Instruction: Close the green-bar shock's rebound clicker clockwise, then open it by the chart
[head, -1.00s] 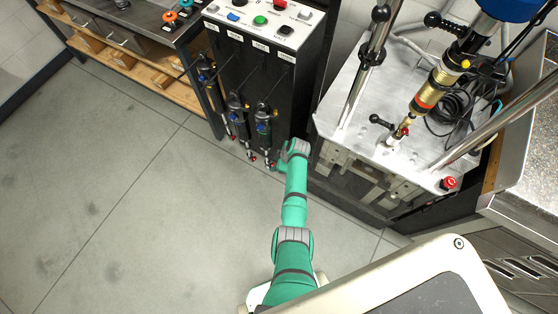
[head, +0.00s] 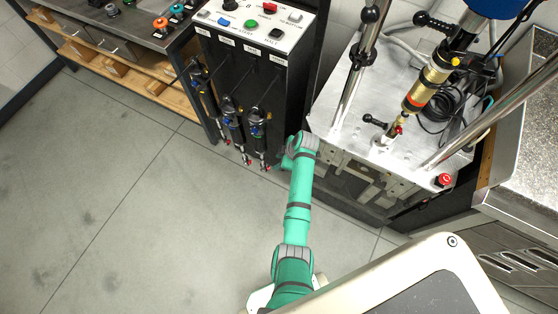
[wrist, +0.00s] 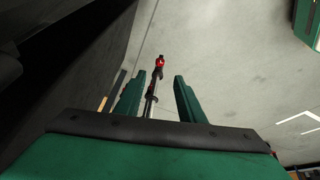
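Three dark shocks hang in a row on the front of a black cabinet in the head view: a left one (head: 203,95), a middle one (head: 232,127) and a right one (head: 258,126). Each has a red part at its lower end. I cannot make out which one has a green bar. In the wrist view, a thin shock rod (wrist: 151,95) with a red clicker end (wrist: 158,63) shows between the fingers of my gripper (wrist: 157,77). The fingers are apart and do not visibly touch it. In the head view my gripper is mostly hidden by my wrist, right of the right shock.
A control panel (head: 281,36) with coloured buttons tops the cabinet. The dyno stand (head: 342,100) is close on the right, with a gold-and-black shock (head: 428,86) mounted and a red stop button (head: 444,180). A workbench (head: 140,30) stands left. The floor (head: 110,180) in front is clear.

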